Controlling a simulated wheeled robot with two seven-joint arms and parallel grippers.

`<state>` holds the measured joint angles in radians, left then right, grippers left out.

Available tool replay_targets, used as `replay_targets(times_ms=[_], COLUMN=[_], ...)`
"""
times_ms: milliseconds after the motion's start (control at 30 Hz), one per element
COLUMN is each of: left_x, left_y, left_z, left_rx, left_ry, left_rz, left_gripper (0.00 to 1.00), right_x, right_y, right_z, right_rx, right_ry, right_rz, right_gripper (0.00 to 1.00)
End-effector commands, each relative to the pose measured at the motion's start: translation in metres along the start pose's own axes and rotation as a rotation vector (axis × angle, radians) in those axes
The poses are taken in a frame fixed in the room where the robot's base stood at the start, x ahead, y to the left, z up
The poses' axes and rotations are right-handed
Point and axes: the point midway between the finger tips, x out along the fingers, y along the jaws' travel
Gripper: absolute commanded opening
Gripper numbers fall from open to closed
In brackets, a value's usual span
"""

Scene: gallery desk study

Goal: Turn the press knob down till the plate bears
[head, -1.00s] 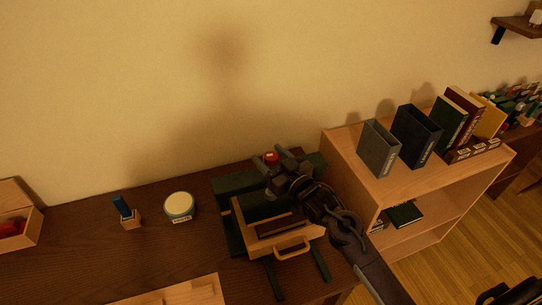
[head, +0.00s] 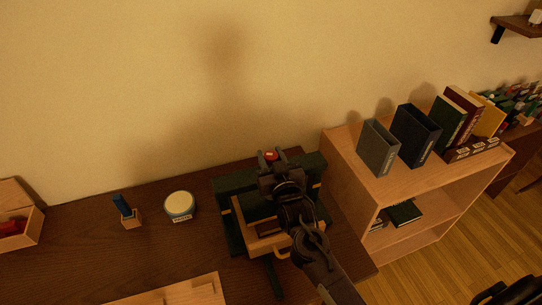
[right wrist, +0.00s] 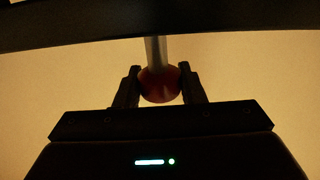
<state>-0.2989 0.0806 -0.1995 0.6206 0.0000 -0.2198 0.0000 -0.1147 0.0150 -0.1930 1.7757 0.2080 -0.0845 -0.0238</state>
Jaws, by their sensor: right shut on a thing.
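The press is a dark green frame (head: 236,181) on the dark desk, with a wooden drawer-like part with a handle at its front. Its red knob (head: 270,155) shows at the top, just beyond my right gripper (head: 270,164). In the right wrist view the red knob (right wrist: 160,86) sits on a grey metal rod (right wrist: 155,50), between the two fingers of my right gripper (right wrist: 159,88), which is shut on it. The plate is hidden under my arm, so I cannot tell whether it bears. My left gripper is not in view.
A round tin (head: 179,205) and a small wooden block with a blue top (head: 126,211) stand left of the press. A wooden tray (head: 20,232) with red things is at far left. A wooden shelf (head: 347,158) with binders stands close to the right.

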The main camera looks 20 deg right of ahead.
Motion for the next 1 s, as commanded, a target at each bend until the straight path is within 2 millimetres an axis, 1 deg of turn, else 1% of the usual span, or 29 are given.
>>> replay_targets(times_ms=[100, 1000], left_x=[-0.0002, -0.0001], left_y=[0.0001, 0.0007], left_z=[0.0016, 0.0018], left_rx=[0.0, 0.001], left_ry=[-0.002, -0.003], left_rz=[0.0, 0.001], left_gripper=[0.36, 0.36], right_x=[0.0002, 0.0002], right_y=[-0.0007, 0.0], right_z=[-0.0005, -0.0006], right_rx=[0.001, -0.001], right_ry=[0.0, 0.002], right_rz=[0.057, 0.049], right_gripper=[0.13, 0.13])
